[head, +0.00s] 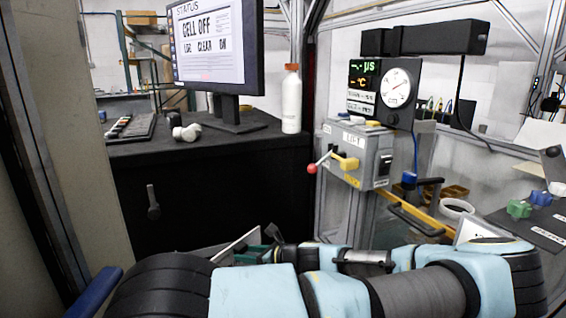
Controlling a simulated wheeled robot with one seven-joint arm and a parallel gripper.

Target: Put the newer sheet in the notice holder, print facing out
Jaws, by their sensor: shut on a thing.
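My gripper (262,246) is low in the middle of the head view, mostly hidden behind my own arm. Its dark green fingers are at a thin pale flat piece (236,246), and it is shut on this. The piece stands tilted and looks like a sheet, but I see no print and cannot tell whether it is the newer one. A white paper-like piece (534,134) shows at the right edge; its print cannot be read. I cannot make out the notice holder for certain.
A black cabinet (210,185) bears a monitor (213,50), a keyboard (130,128) and a white bottle (291,105). A grey control box (372,150) with a red-knobbed lever stands right of it. Green (519,208) and blue knobs are on the right bench.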

